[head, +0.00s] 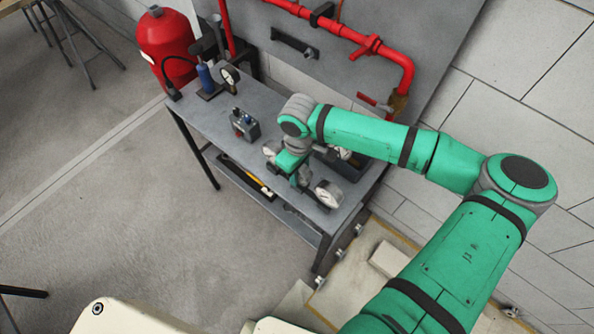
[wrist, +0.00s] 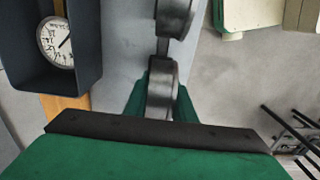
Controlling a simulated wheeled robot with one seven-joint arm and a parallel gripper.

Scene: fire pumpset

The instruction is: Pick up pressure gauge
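My gripper (head: 296,177) is low over the grey workbench, among several round pressure gauges. One gauge (head: 328,193) lies near the right front corner of the bench, to the right of my gripper. Another gauge (head: 271,149) is just left of the gripper. In the wrist view, a grey gauge seen edge-on (wrist: 162,90) is between the two green fingers. I cannot tell whether they touch it. A second edge-on gauge (wrist: 175,18) is beyond it. A gauge with a white dial (wrist: 57,44) sits in a dark bin (wrist: 88,70).
The workbench (head: 215,125) also carries a small grey control box (head: 245,124), a blue bottle-like item (head: 206,79) and a gauge on a stand (head: 229,75). A red tank (head: 167,46) stands behind its left end. Red piping (head: 330,27) runs along the wall panel.

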